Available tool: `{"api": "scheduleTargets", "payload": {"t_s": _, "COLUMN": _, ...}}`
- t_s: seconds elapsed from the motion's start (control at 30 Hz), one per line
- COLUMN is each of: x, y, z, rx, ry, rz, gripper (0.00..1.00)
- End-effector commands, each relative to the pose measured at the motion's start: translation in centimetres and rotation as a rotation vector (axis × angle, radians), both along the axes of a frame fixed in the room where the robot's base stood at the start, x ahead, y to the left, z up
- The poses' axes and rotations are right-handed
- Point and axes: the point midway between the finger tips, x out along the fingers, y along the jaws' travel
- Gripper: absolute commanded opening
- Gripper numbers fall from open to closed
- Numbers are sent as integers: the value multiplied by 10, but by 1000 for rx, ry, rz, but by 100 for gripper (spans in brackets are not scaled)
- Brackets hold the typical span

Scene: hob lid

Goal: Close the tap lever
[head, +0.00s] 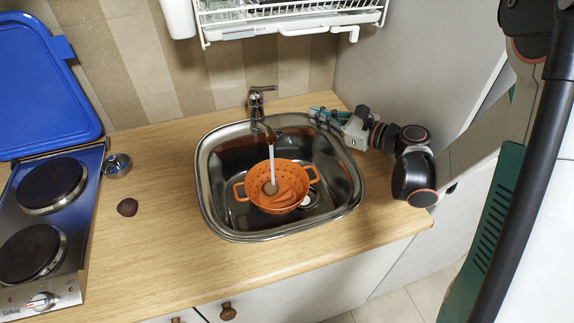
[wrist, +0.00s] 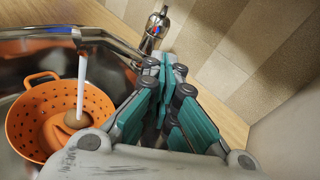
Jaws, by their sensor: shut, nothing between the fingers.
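The chrome tap (head: 257,108) stands behind the sink, with its lever (head: 266,88) on top pointing right in the head view. A stream of water (head: 272,164) runs from the spout into an orange colander (head: 262,203) in the steel sink (head: 207,190). My gripper (head: 316,113) is at the sink's back right corner, to the right of the tap and apart from it. In the wrist view the gripper (wrist: 164,62) is shut and empty, with the tap body (wrist: 153,35) just beyond its fingertips.
A dish rack (head: 285,20) hangs on the wall above and right of the tap. A hob (head: 45,225) with a raised blue lid (head: 45,90) is at the left. A small metal pot-like item (head: 118,166) and a dark brown object (head: 127,207) lie on the worktop. The worktop's front is clear.

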Motion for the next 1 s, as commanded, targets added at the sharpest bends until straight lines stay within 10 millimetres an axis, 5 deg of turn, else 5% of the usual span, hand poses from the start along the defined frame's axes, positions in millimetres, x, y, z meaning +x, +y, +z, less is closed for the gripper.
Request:
{"api": "scheduleTargets", "payload": {"t_s": 0.57, "x": 0, "y": 5, "z": -3, "rx": -25, "ry": 2, "rz": 13, "gripper": 0}}
{"api": "scheduleTargets", "payload": {"t_s": 0.77, "x": -6, "y": 44, "z": -39, "rx": -301, "ry": 5, "rz": 150, "gripper": 0}}
{"api": "scheduleTargets", "payload": {"t_s": 1.0, "x": -23, "y": 79, "z": -95, "rx": -845, "ry": -26, "rz": 434, "gripper": 0}}
